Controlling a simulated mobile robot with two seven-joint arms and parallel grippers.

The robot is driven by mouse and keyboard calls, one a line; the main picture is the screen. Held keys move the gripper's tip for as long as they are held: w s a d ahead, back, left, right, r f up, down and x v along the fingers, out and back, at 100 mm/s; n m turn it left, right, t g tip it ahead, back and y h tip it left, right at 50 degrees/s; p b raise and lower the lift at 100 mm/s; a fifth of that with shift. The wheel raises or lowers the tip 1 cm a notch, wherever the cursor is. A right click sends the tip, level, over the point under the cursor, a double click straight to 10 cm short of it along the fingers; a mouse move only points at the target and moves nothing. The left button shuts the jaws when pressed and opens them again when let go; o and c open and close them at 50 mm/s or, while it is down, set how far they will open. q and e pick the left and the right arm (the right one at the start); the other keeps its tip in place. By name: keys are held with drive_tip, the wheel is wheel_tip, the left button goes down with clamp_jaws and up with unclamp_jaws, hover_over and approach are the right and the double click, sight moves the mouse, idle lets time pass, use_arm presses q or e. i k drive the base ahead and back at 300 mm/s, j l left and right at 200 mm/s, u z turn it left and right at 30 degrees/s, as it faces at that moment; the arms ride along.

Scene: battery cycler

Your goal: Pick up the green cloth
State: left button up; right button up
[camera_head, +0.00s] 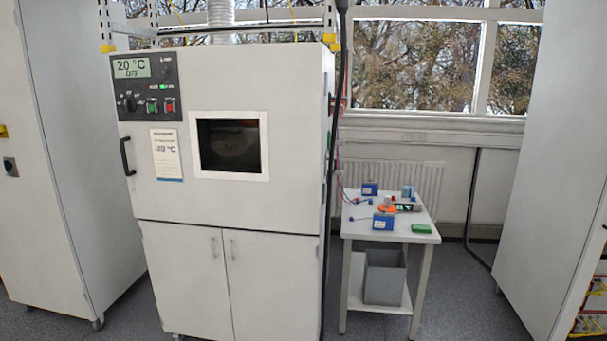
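The green cloth (421,228) is a small, flat, folded rectangle. It lies near the front right corner of the small white table (365,229), in the right half of the view. A blue box (382,221) stands to its left on the same table. Neither of my grippers shows in this view.
The table also holds another blue box (370,188), an orange item (386,209) and a dark device with a green display (407,207). A grey bin (384,276) sits on its lower shelf. A large white chamber (230,160) stands left of the table. Open floor (465,290) lies to its right.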

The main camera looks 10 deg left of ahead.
sight(415, 229)
drive_tip(key=i+l+z, duration=0.3)
drive_tip(key=i+z, duration=0.15)
drive_tip(key=i+l+z, duration=0.25)
drive_tip(key=i, duration=0.5)
drive_tip(key=i+z, duration=0.25)
drive_tip(key=i, duration=0.55)
drive_tip(key=i+u, duration=0.25)
drive_tip(key=i, duration=0.2)
drive_tip(key=i+l+u, duration=0.25)
drive_tip(key=i, duration=0.15)
drive_tip(key=i+l+u, duration=0.25)
drive_tip(key=i, duration=0.2)
drive_tip(key=i+l+u, duration=0.15)
drive_tip(key=u, duration=0.25)
drive_tip(key=i+l+u, duration=0.2)
drive_tip(key=u, duration=0.2)
drive_tip(key=i+l+u, duration=0.2)
drive_tip(key=u, duration=0.15)
drive_tip(key=i+l+u, duration=0.1)
drive_tip(key=l+u, duration=0.15)
drive_tip(key=i+l+u, duration=0.2)
drive_tip(key=l, duration=0.3)
drive_tip(key=l+u, duration=0.4)
drive_tip(key=l, duration=1)
drive_tip(key=k, duration=0.05)
